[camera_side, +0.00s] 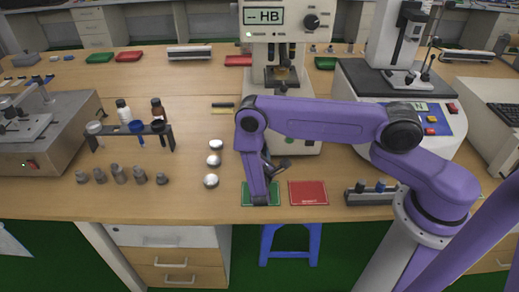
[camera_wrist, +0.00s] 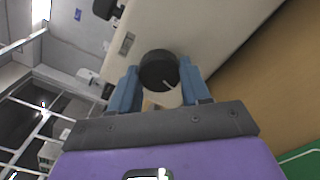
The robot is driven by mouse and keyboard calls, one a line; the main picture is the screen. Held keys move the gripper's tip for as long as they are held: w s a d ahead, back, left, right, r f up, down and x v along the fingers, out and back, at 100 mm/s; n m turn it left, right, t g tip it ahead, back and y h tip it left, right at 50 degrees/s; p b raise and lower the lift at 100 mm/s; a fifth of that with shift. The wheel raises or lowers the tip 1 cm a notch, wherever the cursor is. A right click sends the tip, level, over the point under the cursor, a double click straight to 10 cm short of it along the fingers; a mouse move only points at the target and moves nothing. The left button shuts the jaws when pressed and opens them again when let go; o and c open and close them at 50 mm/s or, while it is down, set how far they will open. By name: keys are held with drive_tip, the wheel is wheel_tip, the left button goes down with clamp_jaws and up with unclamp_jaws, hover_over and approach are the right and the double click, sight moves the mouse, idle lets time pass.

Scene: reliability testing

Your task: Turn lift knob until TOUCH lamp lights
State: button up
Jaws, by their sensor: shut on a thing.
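The knob projects from the pale body of the hardness tester (camera_wrist: 205,30). In the side view the tester (camera_side: 284,20) stands at the back middle, with its display (camera_side: 264,16) reading "-- HB". My purple arm hides most of the gripper and knob in that view.
A green mat (camera_side: 248,187) and a red mat (camera_side: 307,192) lie at the table's front edge. Several metal pieces (camera_side: 211,181) and a bottle rack (camera_side: 130,132) stand to the left. Another instrument (camera_side: 428,150) stands to the right, behind my arm.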

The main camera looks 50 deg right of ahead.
drive_tip(key=shift+m, duration=0.6)
drive_tip(key=o, duration=1.1)
drive_tip(key=v, duration=1.7)
drive_tip(key=shift+s+a+r, duration=0.1)
drive_tip(key=shift+s+a, duration=0.1)
